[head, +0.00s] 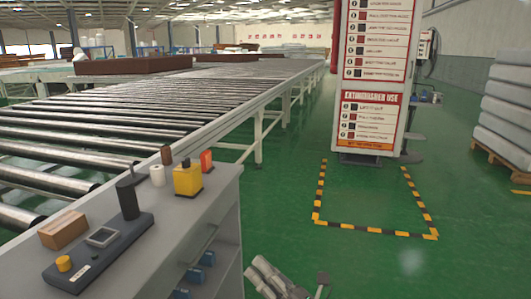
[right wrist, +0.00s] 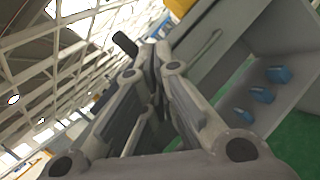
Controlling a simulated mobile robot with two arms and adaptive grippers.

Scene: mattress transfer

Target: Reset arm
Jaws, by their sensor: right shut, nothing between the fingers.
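My right gripper (head: 256,268) shows at the bottom edge of the head view, low in front of the grey cabinet's right side. Its pale grey fingers point up and to the left. In the right wrist view the fingers of the right gripper (right wrist: 150,52) meet at their tips, shut, with nothing seen between them. The gripper is empty. My left gripper is in neither view.
A grey cabinet (head: 222,220) carries a control box (head: 98,252), a brown block (head: 63,230) and a yellow object (head: 187,178). A roller conveyor (head: 160,110) lies behind. An extinguisher board (head: 375,70) stands beyond open green floor (head: 285,195). Stacked mattresses (head: 508,105) are right.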

